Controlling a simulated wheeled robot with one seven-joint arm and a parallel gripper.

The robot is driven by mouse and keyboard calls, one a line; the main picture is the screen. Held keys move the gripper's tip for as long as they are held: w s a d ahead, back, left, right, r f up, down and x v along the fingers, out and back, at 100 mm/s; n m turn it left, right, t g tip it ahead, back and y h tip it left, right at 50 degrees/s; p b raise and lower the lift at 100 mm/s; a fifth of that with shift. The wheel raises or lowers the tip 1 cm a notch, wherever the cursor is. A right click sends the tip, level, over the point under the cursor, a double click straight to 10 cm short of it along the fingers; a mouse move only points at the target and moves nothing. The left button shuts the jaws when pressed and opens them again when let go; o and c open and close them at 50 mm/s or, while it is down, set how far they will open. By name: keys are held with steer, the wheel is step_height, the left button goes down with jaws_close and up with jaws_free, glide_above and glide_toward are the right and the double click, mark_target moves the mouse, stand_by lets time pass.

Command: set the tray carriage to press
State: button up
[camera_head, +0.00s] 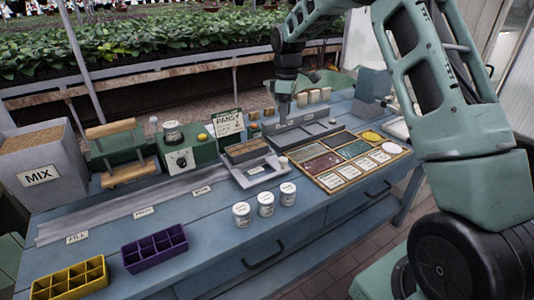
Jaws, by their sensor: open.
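The tray carriage (262,178) is a grey sled on the long grey rail (125,208). It sits at the rail's right end, just right of the rightmost small label (202,190), and bears a brown soil-filled block. A small pale knob (283,161) shows at its right side. The label in the middle of the rail (144,212) seems to read PRESS, but it is small. The label at the left end reads FILL (77,237). My gripper (284,112) hangs above the back of the bench, behind and right of the carriage. Its fingers are small and partly unclear; nothing shows between them.
A press-like stand with a wooden handle (110,129) and a green dial box (185,157) stand behind the rail. White pots (266,204) stand in front of the carriage. Yellow (68,283) and purple (154,248) cell trays lie front left. A sectioned seed tray (340,158) lies right.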

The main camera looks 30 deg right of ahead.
mark_target(283, 159)
step_height(283, 159, down, 17)
steer(key=p, duration=0.2)
steer(key=shift+s+r+p, duration=0.1)
steer(key=shift+p, duration=0.25)
steer(key=shift+a, duration=0.1)
jaws_close()
